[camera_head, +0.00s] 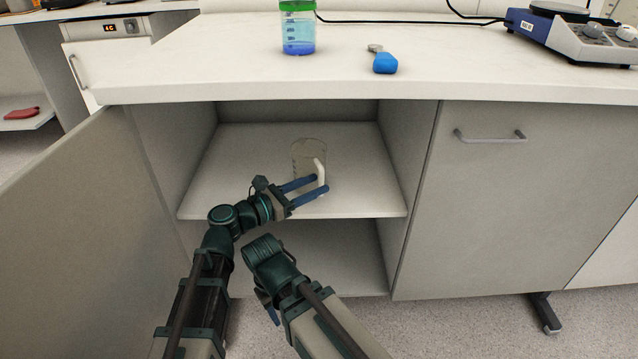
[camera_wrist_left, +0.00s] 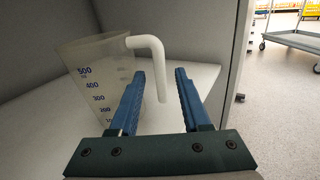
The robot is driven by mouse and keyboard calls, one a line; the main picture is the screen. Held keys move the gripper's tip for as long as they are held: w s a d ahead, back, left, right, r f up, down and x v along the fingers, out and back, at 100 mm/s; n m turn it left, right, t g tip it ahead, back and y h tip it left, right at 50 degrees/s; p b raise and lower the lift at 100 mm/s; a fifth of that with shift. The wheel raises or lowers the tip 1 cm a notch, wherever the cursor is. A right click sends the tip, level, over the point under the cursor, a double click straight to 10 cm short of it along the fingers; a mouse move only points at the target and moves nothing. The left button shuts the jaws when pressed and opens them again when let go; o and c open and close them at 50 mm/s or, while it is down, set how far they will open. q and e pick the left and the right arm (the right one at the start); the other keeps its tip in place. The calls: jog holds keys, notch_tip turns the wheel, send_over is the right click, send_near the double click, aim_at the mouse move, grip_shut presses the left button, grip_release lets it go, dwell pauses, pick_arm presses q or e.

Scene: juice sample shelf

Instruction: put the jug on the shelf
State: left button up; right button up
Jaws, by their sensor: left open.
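The jug (camera_head: 309,153) is clear with a white handle and stands upright on the shelf (camera_head: 240,165) inside the open cabinet. In the left wrist view the jug (camera_wrist_left: 84,80) shows blue volume marks, and its handle (camera_wrist_left: 150,42) hangs between my fingers. My left gripper (camera_head: 306,189) is open, with its blue fingers on either side of the handle. In the left wrist view there are gaps between the handle and the fingers of my left gripper (camera_wrist_left: 162,88). My right gripper (camera_head: 268,303) is low in front of the cabinet, mostly hidden behind its own arm.
The open cabinet door (camera_head: 75,220) stands at the left, and a closed door (camera_head: 520,200) is at the right. The countertop (camera_head: 220,60) above holds a green-lidded container (camera_head: 298,30), a blue-handled tool (camera_head: 384,62) and a hotplate device (camera_head: 570,35). The shelf around the jug is clear.

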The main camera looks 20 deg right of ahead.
pick_arm(q)
jog(key=v, duration=1)
jog(key=s+a+f+m+g+y, duration=0.1)
jog(key=s+a+f+m+y, duration=0.1)
jog(key=a+f+m+y, duration=0.35)
jog(key=s+a+f+m+g+y, duration=0.2)
jog(key=f+m, duration=0.4)
jog(key=f, duration=0.3)
jog(key=s+a+f+m+g+y, duration=0.1)
jog(key=s+a+f+m+y, duration=0.15)
jog(key=a, duration=0.35)
jog(key=s+a+f+m+y, duration=0.1)
jog(key=a+f+m+y, duration=0.1)
jog(key=a+m+y, duration=0.3)
jog(key=s+a+f+m+g+y, duration=0.1)
jog(key=a+f+m+y, duration=0.1)
jog(key=a, duration=0.5)
jog(key=s+d+r+m+y+p, duration=0.2)
jog(key=s+d+r+m+p, duration=0.3)
jog(key=d+r+p, duration=0.6)
notch_tip(320, 180, up, 36)
jog(key=n+p, duration=0.1)
jog(key=p, duration=3.6)
jog(key=shift+s+r+g+h, duration=0.2)
jog(key=shift+s+g+h, duration=0.1)
jog(key=shift+s+g, duration=0.1)
